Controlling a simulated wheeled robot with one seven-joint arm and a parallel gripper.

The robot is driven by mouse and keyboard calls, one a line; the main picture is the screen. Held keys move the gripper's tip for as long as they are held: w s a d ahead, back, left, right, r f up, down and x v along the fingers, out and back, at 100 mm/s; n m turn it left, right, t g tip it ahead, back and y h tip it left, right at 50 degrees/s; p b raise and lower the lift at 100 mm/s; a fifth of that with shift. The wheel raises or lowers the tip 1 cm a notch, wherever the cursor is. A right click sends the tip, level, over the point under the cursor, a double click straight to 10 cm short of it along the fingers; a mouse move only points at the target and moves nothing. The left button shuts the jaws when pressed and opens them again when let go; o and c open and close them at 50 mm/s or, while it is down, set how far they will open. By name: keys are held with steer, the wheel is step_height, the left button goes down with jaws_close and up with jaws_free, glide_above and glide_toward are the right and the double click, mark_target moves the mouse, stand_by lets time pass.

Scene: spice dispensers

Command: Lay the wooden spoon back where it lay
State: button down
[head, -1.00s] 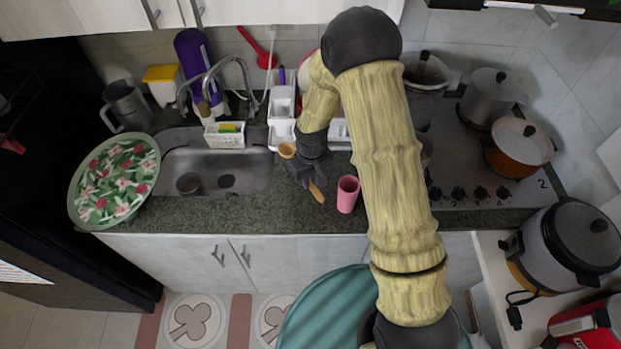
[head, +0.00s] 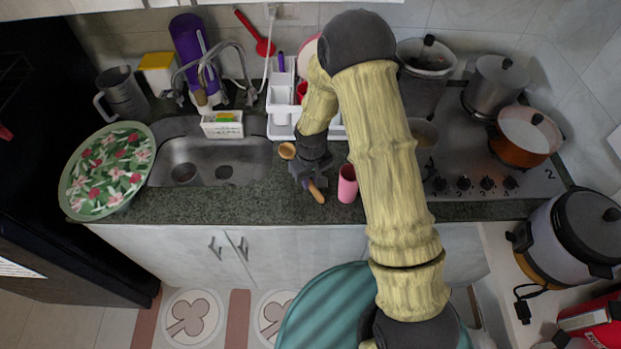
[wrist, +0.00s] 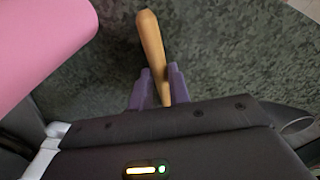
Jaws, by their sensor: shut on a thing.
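The wooden spoon is held in my gripper (head: 306,183) over the counter between the sink and the pink cup. In the head view its round bowl (head: 287,151) sticks out on the far left side of the gripper and its handle end (head: 316,193) on the near side. In the wrist view the handle (wrist: 152,52) stands between the two purple fingers (wrist: 158,90), which are shut on it. The middle of the spoon is hidden by the gripper. I cannot tell whether the spoon touches the counter.
A pink cup (head: 347,184) stands close to the right of the gripper and fills the upper left of the wrist view (wrist: 40,45). The sink (head: 215,160) lies to the left, a white rack (head: 281,112) behind. The granite counter (head: 250,203) in front is clear.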

steer(key=c, duration=1.2)
jaws_free()
steer(key=shift+c, duration=0.2)
steer(key=shift+r, duration=0.15)
step_height(320, 180, up, 17)
steer(key=b, duration=0.2)
steer(key=shift+s+b, duration=0.15)
steer(key=shift+b, duration=0.2)
steer(key=shift+d, duration=0.15)
steer(key=s+d+r+m+t, duration=0.1)
steer(key=s+d+m, duration=0.4)
steer(key=s+d, duration=0.7)
steer(key=shift+s+d+m+t, duration=0.3)
steer(key=shift+s+t, duration=0.4)
steer(key=shift+s, duration=0.25)
